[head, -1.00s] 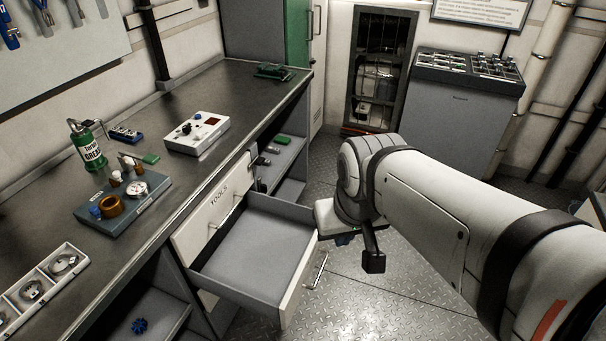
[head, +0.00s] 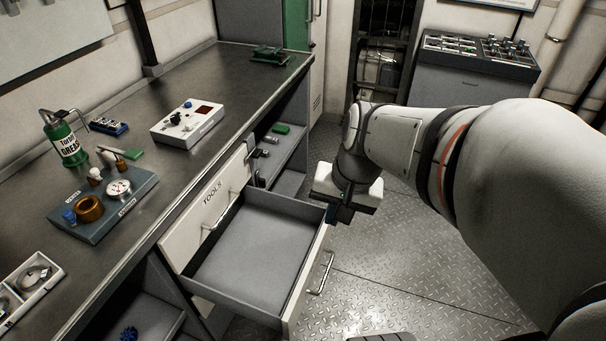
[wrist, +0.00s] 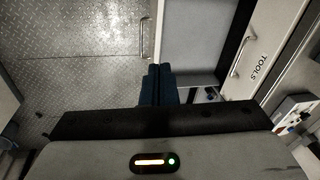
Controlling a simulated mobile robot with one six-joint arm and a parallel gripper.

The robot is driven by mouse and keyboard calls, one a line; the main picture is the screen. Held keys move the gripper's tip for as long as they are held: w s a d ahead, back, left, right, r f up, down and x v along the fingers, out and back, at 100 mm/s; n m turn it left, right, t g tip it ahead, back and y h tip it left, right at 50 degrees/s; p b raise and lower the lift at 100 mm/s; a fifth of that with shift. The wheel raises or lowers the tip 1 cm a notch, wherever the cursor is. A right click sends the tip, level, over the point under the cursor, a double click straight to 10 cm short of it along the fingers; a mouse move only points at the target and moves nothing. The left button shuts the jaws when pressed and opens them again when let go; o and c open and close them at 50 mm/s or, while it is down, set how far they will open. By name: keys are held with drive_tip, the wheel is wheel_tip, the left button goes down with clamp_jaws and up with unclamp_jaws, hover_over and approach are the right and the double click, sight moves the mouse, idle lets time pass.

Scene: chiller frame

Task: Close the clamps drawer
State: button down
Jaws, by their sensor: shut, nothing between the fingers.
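An open drawer (head: 255,255) with an empty grey interior is pulled out below the shut drawer labelled TOOLS (head: 210,205). The open drawer's own label is hidden. Its bar handle (head: 324,275) is on the outer face of its front panel and also shows in the wrist view (wrist: 147,38). My gripper (head: 337,216) is shut and empty at the far end of that front panel. In the wrist view, the closed blue fingertips (wrist: 158,68) overlap the end of the front panel. I cannot tell whether they touch it.
The dark workbench (head: 150,180) holds a green grease can (head: 65,145), a control box (head: 188,122) and a gauge block (head: 105,205). Open shelves (head: 285,150) lie beyond the drawers. The metal floor (head: 410,260) right of the drawer is clear.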

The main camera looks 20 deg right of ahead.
drive_tip(key=w+d+f+m+y+b, duration=0.25)
drive_tip(key=f+m+b, duration=0.2)
drive_tip(key=f, duration=0.35)
drive_tip(key=w+d+f+m+y+b, duration=0.1)
drive_tip(key=w+d+f+m+b, duration=0.3)
drive_tip(key=f, duration=0.4)
drive_tip(key=m+t+y+b, duration=0.25)
drive_tip(key=m+b, duration=0.55)
drive_tip(key=m, duration=0.4)
approach(321, 244)
drive_tip(key=s+d+r, duration=0.2)
drive_tip(key=s+d, duration=0.2)
drive_tip(key=d, duration=0.1)
drive_tip(key=shift+n+t, duration=0.25)
drive_tip(key=shift+t, duration=0.2)
drive_tip(key=b+x, duration=0.1)
drive_tip(key=x, duration=0.2)
drive_tip(key=b+x, duration=0.1)
drive_tip(key=x, duration=0.3)
drive_tip(key=r+b+x, duration=0.1)
drive_tip(key=x, duration=0.3)
drive_tip(key=shift+w+a+f, duration=0.2)
drive_tip(key=shift+w+a, duration=0.2)
drive_tip(key=shift+a, duration=0.1)
drive_tip(key=shift+w+a, duration=0.35)
drive_tip(key=shift+a, duration=0.1)
